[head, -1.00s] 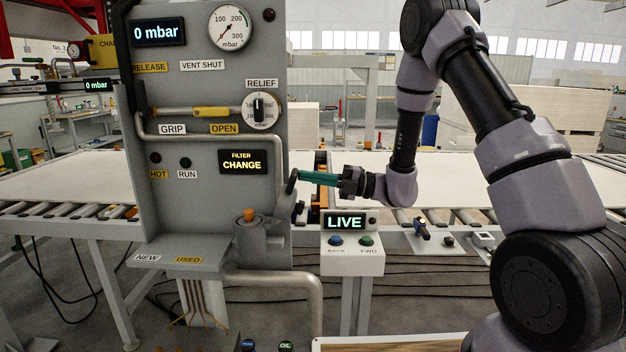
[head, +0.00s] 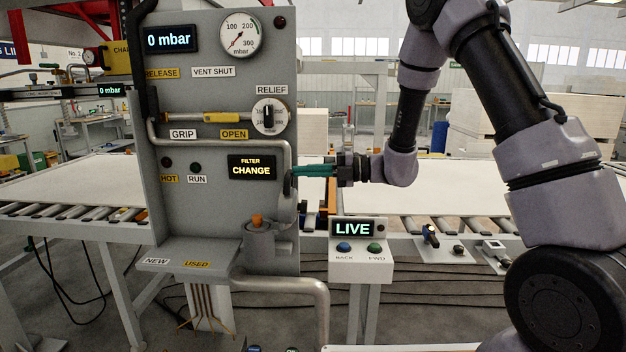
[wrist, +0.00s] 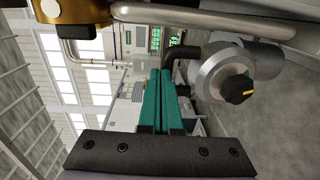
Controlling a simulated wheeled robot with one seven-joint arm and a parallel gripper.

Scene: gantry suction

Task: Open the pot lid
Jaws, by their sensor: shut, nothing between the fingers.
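The grey filter pot (head: 264,243) stands on the front of the control panel, low at its right edge, with an orange piece (head: 257,221) on top. A dark curved handle (head: 287,186) rises at the panel's right edge, above the pot. In the wrist view the pot (wrist: 212,72) shows as a round grey body right of the fingers. My gripper (head: 294,171) is shut and empty, its teal fingers pointing left with tips beside the handle. In the wrist view the fingers (wrist: 158,72) lie together near the dark hook. I cannot tell whether they touch it, nor the lid's exact angle.
The grey panel (head: 215,130) with gauge, dials and pipes stands left of my gripper. A ledge (head: 190,252) marked NEW and USED juts below. The LIVE button box (head: 358,250) stands under my gripper. A roller conveyor (head: 440,190) runs behind.

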